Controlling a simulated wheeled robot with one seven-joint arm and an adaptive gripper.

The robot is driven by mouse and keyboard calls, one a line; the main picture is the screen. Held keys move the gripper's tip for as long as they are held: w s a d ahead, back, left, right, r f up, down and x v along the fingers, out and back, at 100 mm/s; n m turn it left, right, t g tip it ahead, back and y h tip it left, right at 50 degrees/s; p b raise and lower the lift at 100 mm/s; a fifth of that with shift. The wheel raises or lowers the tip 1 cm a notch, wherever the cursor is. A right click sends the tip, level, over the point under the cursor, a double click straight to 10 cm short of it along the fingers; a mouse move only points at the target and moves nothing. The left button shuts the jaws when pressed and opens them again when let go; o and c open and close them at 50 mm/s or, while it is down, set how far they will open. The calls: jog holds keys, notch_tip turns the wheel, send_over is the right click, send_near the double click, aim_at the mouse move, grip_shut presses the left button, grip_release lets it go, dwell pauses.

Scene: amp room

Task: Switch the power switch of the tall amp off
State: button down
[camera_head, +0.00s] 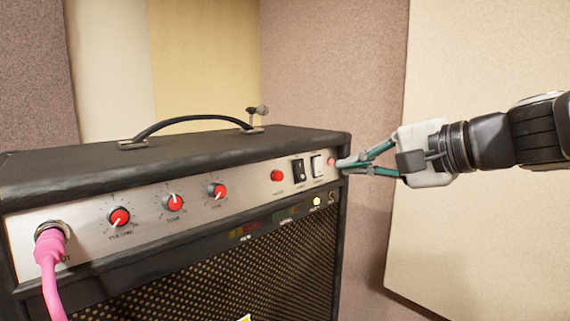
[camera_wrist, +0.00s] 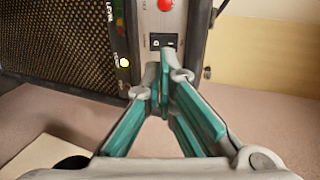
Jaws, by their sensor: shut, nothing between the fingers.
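One amp (camera_head: 200,160) is in view, black with a silver front panel; it also shows in the wrist view (camera_wrist: 65,40). A black rocker switch (camera_head: 298,170) and a white rocker switch (camera_head: 317,165) sit near the panel's right end. Their small labels are unreadable, so I cannot tell which is power. The black switch (camera_wrist: 163,41) shows just beyond the fingertips in the wrist view; the white one is hidden there. A yellow light (camera_head: 317,201) glows below the switches. My gripper (camera_head: 345,162) is shut and empty, fingertips at the panel's right end; contact is unclear.
A red button (camera_head: 277,175) and red knobs (camera_head: 173,202) line the panel. A pink cable (camera_head: 52,260) is plugged in at the left. A carry handle (camera_head: 195,122) arches over the top.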

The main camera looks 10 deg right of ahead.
aim_at(300, 174)
jog(key=b+x, duration=0.1)
jog(key=x, duration=0.9)
jog(key=shift+w+a, duration=0.1)
jog(key=shift+w, duration=0.05)
jog(key=shift+f+b, duration=0.1)
jog(key=shift+b, duration=0.25)
